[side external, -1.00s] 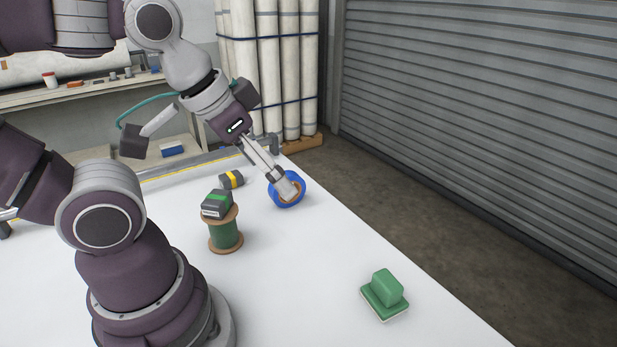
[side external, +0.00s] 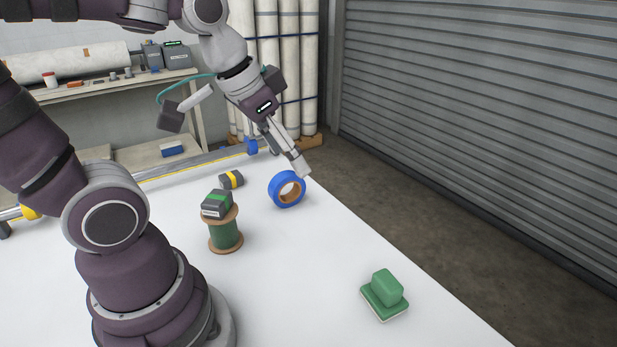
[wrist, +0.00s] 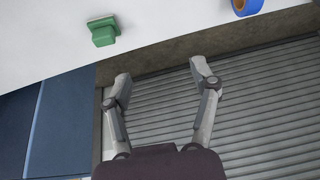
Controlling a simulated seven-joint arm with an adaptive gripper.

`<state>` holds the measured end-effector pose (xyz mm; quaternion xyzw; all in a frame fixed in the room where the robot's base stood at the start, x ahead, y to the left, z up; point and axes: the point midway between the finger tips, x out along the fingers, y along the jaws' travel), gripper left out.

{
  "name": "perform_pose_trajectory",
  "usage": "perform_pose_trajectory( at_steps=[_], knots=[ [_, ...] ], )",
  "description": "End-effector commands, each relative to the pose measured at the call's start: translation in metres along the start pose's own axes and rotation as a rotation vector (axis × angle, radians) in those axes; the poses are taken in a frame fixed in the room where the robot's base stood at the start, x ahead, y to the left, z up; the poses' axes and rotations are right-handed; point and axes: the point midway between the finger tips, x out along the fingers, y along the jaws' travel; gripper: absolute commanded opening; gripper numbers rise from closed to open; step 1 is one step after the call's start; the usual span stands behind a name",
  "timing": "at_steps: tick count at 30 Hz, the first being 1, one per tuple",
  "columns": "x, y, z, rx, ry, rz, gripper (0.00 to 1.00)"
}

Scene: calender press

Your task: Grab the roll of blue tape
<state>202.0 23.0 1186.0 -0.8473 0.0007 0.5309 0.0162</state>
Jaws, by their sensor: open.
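The roll of blue tape (side external: 274,191) stands on its edge on the white table, its brown core facing the camera in the side external view. In the wrist view the blue tape (wrist: 247,6) is cut off at the top right edge. My gripper (side external: 303,168) is above and just behind the tape in the side external view, apart from it as far as I can tell. In the wrist view my gripper (wrist: 158,70) has its two fingers spread wide with nothing between them; the floor edge and grey shutter show behind.
A green spool (side external: 226,234) carries a dark box with a green stripe (side external: 216,204). A yellow-banded dark box (side external: 231,179) lies behind it. A green block on a pad (side external: 386,292) sits at front right. The table (side external: 320,270) is clear between.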

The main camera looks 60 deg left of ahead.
Motion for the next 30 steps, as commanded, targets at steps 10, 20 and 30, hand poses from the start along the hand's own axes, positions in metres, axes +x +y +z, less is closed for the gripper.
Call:
perform_pose_trajectory(
  at_steps=[10,20,30],
  knots=[
    [0.097,-0.147,-0.021,0.005,-0.067,0.022,0.61],
    [0.15,-0.179,-0.001,0.011,-0.06,0.038,0.61],
    [0.208,-0.172,-0.002,0.012,-0.06,0.038,0.61]
  ],
)
